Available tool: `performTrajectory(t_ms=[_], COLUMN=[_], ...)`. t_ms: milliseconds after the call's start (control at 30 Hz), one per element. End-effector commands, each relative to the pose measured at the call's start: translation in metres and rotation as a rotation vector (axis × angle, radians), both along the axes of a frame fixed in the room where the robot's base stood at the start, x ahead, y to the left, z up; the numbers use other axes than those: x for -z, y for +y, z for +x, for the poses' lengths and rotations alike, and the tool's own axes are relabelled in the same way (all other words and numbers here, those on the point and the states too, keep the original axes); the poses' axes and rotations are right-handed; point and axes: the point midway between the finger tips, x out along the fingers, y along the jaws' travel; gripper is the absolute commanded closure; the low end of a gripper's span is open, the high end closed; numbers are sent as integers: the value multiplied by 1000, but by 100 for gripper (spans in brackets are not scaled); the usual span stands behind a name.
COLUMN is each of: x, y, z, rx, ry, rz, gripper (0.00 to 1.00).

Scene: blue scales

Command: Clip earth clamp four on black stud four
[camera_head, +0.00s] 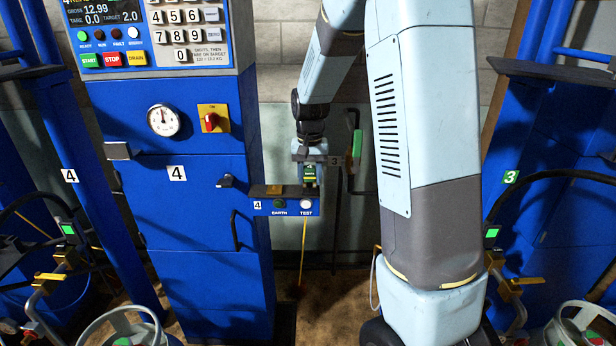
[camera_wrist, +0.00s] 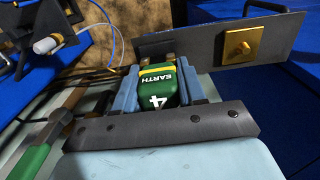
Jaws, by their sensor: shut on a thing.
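My gripper (camera_head: 309,160) is above the right part of the narrow shelf (camera_head: 262,207) labelled 4. It is shut on earth clamp four (camera_head: 309,178), a green clamp with a yellow band. In the wrist view, the clamp (camera_wrist: 158,86) sits between the blue-grey fingers, its "EARTH 4" label facing the camera. Its far end is close to the dark shelf plate (camera_wrist: 190,48); I cannot tell whether they touch. A square brass block (camera_wrist: 238,47) is on the plate, to the right of the clamp. I cannot make out black stud four; the clamp or gripper may hide it.
The shelf front carries a dark EARTH lamp (camera_head: 279,203) and a white TEST button (camera_head: 305,204). The blue cabinet (camera_head: 200,215) stands left of it. A green handle (camera_head: 357,143) hangs behind, near a 3 label. A yellow cable (camera_head: 303,250) hangs below the shelf.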

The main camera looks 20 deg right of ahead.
Motion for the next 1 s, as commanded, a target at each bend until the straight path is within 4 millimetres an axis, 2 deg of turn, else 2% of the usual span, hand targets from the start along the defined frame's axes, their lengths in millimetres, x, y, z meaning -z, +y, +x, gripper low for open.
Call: performTrajectory(t_ms=[733, 767, 1000], x=[11, 11, 11], y=[1, 1, 1], z=[0, 0, 0], rx=[-1, -1, -1], ry=[0, 0, 0], rz=[0, 0, 0], gripper=[100, 59, 36])
